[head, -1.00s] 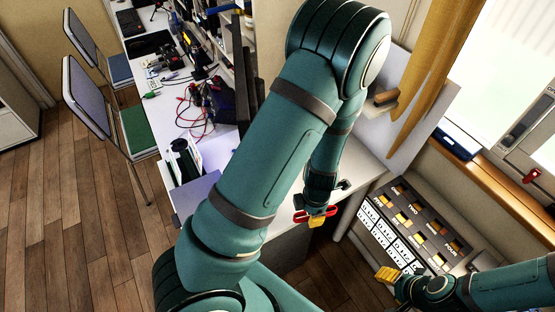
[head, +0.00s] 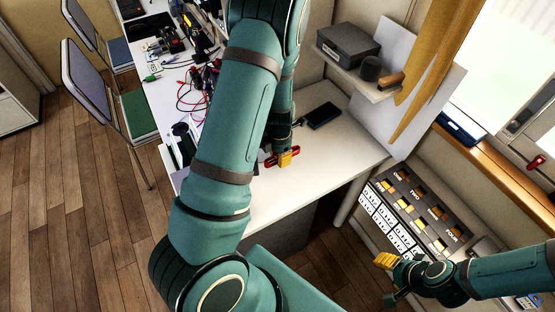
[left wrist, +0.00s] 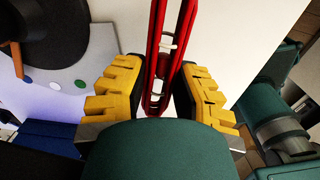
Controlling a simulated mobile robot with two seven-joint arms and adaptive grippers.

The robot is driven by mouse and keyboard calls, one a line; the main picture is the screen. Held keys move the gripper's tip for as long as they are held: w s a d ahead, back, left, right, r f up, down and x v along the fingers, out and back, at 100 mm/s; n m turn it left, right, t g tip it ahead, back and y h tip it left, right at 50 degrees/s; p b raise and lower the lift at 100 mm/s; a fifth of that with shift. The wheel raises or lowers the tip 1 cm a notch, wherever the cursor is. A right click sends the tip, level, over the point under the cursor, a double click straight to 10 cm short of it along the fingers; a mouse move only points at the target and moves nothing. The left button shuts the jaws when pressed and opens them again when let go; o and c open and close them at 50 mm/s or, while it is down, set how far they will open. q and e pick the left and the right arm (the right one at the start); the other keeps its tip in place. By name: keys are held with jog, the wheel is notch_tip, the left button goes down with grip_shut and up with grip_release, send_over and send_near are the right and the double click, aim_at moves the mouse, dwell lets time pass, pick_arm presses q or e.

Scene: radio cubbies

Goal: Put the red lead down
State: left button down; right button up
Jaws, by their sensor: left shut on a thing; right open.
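The red lead (left wrist: 156,70) is a looped red cable that runs up between the yellow fingertips of my left gripper (left wrist: 160,90) in the left wrist view. In the head view my left gripper (head: 285,158) is over the white desk (head: 335,150), with the red lead (head: 270,161) showing at its yellow fingers. It is shut on the lead. I cannot tell whether the lead touches the desk top. My right gripper (head: 385,272), with yellow fingers, is open at the lower right, in front of the panel of cubbies.
A black flat device (head: 322,115) lies on the desk behind the left gripper. A shelf above holds a dark box (head: 347,45) and a dark cylinder (head: 371,68). Tangled cables (head: 190,97) lie on the desk's left part. The desk's front right is clear.

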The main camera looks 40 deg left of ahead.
pick_arm(q)
jog(key=shift+w+a, duration=0.25)
jog(key=shift+a, duration=0.35)
jog(key=shift+f+b, duration=0.5)
jog(key=shift+f, duration=1.2)
jog(key=shift+f, duration=0.15)
jog(key=c, duration=0.8)
grip_release()
jog(key=shift+c, duration=0.2)
notch_tip(320, 180, up, 12)
jog(key=p, duration=0.3)
